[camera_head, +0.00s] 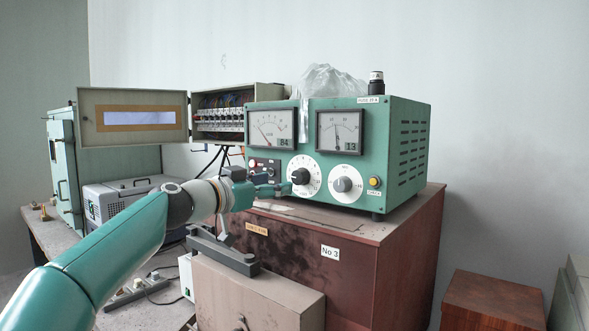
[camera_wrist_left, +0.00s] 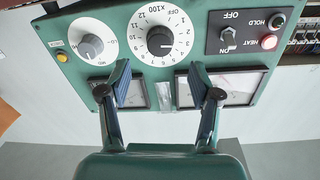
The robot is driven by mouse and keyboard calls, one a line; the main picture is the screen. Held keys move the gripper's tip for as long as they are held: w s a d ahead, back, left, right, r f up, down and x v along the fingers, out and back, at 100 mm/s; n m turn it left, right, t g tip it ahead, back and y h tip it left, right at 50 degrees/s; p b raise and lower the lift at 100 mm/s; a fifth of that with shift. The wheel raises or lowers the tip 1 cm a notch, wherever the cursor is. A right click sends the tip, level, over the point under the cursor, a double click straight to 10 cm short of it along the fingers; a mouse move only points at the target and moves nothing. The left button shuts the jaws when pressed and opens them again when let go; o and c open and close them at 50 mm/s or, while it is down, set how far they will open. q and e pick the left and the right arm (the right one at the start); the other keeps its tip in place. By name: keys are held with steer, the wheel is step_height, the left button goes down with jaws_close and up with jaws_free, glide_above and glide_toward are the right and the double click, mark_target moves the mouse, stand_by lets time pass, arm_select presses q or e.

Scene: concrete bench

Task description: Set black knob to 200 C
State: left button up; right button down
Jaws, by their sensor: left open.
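The black knob (camera_head: 300,176) sits at the centre of a round white numbered dial on the front of a green control box (camera_head: 407,150). In the left wrist view, which shows the panel upside down, the black knob (camera_wrist_left: 160,41) is plain to see with its dial around it. I cannot clearly read its setting. My left gripper (camera_head: 284,188) is just left of the knob in the head view. In the wrist view its two fingers (camera_wrist_left: 159,75) are spread and empty, pointing towards the dial, with the knob between their lines. My right gripper is out of view.
A grey knob (camera_head: 343,185) and a yellow button (camera_head: 375,182) are to the right. Two meters (camera_head: 270,129) sit above. The box stands on a reddish-brown cabinet (camera_head: 405,222); an open fuse box (camera_head: 222,128) is behind left.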

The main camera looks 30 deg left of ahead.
mark_target(296, 179)
arm_select(q)
steer(key=w+p, duration=0.1)
steer(key=w, duration=0.1)
steer(key=w+p, duration=0.1)
steer(key=w, duration=0.1)
steer(key=w+p, duration=0.1)
steer(key=w, duration=0.1)
steer(key=shift+w+d+r, duration=0.1)
steer(key=shift+d+r, duration=0.05)
steer(key=shift+d, duration=0.25)
steer(key=shift+w, duration=0.6)
steer(key=shift+c, duration=0.2)
steer(key=c, duration=1.1)
steer(key=shift+f, duration=0.25)
